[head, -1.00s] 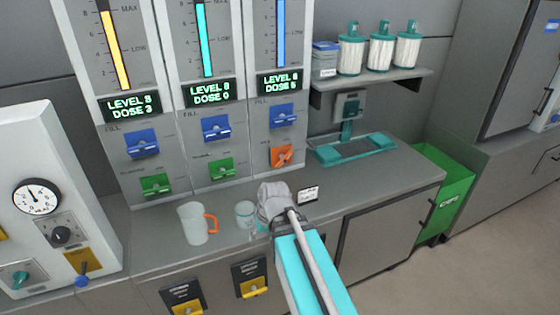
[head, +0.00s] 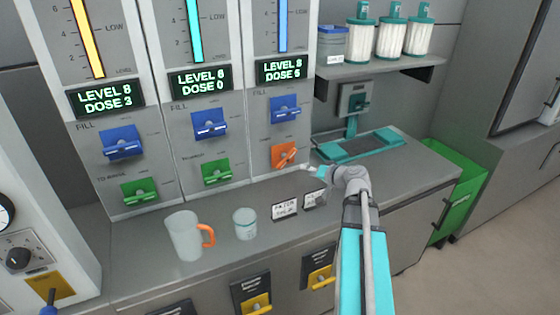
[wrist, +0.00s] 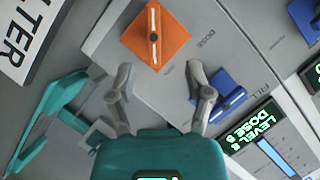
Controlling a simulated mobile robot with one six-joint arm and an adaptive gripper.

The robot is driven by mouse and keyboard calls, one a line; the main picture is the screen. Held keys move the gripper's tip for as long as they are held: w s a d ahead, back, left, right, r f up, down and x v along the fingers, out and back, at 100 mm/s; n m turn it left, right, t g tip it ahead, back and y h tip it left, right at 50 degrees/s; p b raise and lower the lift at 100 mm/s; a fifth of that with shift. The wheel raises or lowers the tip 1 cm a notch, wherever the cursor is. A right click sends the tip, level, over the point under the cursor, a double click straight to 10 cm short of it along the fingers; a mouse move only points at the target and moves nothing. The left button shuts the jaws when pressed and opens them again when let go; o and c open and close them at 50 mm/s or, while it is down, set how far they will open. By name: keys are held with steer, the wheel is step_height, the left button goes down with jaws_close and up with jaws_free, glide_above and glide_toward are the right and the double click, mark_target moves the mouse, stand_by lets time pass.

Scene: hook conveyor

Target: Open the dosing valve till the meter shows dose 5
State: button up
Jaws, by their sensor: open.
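The orange dosing valve (head: 285,156) is on the right column, under the blue fill valve (head: 284,108). It is turned at a slant. In the wrist view the orange valve (wrist: 156,33) is beside the word DOSE, just beyond my fingertips. The right meter display (head: 282,70) appears to read level 8, dose 5. The same display in the wrist view (wrist: 250,125) also appears to read dose 5. My gripper (wrist: 158,70) is open and empty, with a finger on each side of the valve's line. In the head view my gripper (head: 318,171) is right of the valve, apart from it.
A mug with orange handle (head: 185,236), a small jar (head: 244,224) and label cards (head: 284,211) stand on the counter. A teal-framed tray (head: 362,146) lies to the right, below a shelf (head: 400,72). Two more columns stand left, with displays (head: 106,98) and (head: 201,82).

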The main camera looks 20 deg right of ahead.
mark_target(289, 159)
steer(key=d, duration=0.1)
steer(key=d+t, duration=0.1)
steer(key=shift+w+d+r+m, duration=0.25)
steer(key=shift+d+r+m, duration=0.05)
steer(key=shift+w+a, duration=0.1)
steer(key=shift+w, duration=0.05)
steer(key=b+x, duration=0.3)
steer(key=x, duration=1)
steer(key=shift+w+f+b, duration=0.25)
steer(key=shift+w+b, duration=0.05)
steer(key=shift+b, duration=0.1)
jaws_close()
